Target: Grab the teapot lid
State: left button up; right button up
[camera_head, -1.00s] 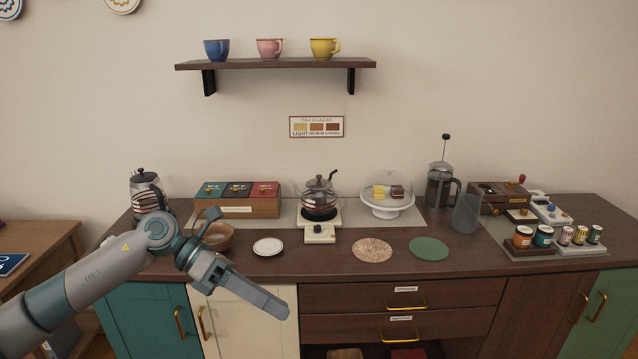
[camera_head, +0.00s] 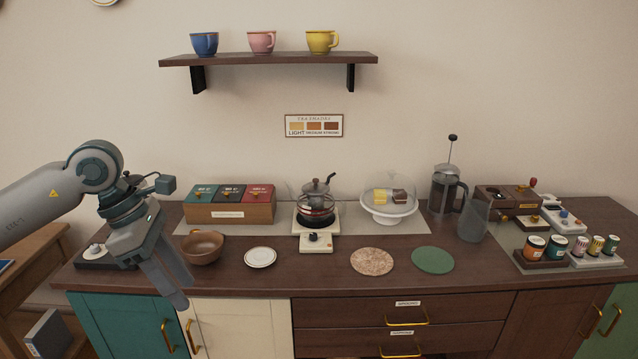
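A glass teapot (camera_head: 318,210) with a dark band sits on a cream burner (camera_head: 316,229) at the middle of the counter. Its lid (camera_head: 315,187), with a small knob on top, rests on the teapot. My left gripper (camera_head: 179,292) is over the front left of the counter, in front of a brown bowl (camera_head: 203,250) and well left of the teapot. It points down, and nothing shows between its fingers. The fingers overlap in this view, so their gap is unclear. My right gripper is out of view.
A box of tea drawers (camera_head: 229,212) stands left of the teapot. A domed cake stand (camera_head: 388,212) and a French press (camera_head: 446,190) stand to its right. A white saucer (camera_head: 260,257) and two round mats lie in front. A cup shelf (camera_head: 270,60) hangs above.

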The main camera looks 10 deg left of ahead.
aim_at(315, 187)
jog(key=i, duration=1.7)
